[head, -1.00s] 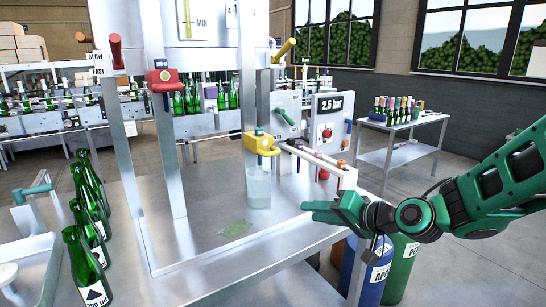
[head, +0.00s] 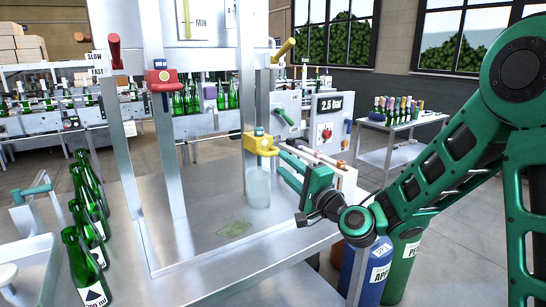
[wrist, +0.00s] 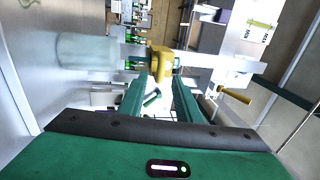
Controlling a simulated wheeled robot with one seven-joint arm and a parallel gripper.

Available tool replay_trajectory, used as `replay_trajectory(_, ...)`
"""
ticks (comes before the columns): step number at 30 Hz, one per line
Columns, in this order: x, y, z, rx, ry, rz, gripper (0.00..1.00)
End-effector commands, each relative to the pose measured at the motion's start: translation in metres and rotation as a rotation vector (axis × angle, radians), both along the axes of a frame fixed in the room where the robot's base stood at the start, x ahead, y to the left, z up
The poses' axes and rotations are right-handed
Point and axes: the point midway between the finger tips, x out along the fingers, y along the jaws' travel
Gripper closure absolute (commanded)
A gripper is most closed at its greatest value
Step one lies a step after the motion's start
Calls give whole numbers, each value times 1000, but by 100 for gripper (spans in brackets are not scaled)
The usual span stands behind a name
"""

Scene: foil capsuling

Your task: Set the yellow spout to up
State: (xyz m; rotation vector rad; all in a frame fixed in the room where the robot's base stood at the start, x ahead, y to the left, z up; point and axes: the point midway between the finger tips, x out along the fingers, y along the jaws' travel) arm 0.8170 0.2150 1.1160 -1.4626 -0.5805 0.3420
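The yellow spout (head: 259,144) is on a metal post of the filling machine, above a clear, pale container (head: 258,187). In the wrist view the yellow spout (wrist: 161,62) lies just beyond my fingertips, roughly in line with the space between them. My gripper (head: 283,162) reaches toward the spout from the right in the head view. In the wrist view its two green fingers (wrist: 159,86) are apart with a gap between them, and nothing is held. I cannot tell whether a fingertip touches the spout.
A red spout (head: 163,78) is on the post to the left. Green bottles (head: 82,262) line the left side. The metal worktop (head: 200,245) is mostly clear, with a green puddle.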

Motion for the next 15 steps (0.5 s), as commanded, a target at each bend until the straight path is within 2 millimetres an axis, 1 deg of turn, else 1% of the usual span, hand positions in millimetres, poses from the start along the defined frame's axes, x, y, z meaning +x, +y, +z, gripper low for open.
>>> replay_trajectory(1, 4, 4, 1, -1, -3, 3, 69)
replay_trajectory(15, 51, 35, 10, -1, -2, 2, 69)
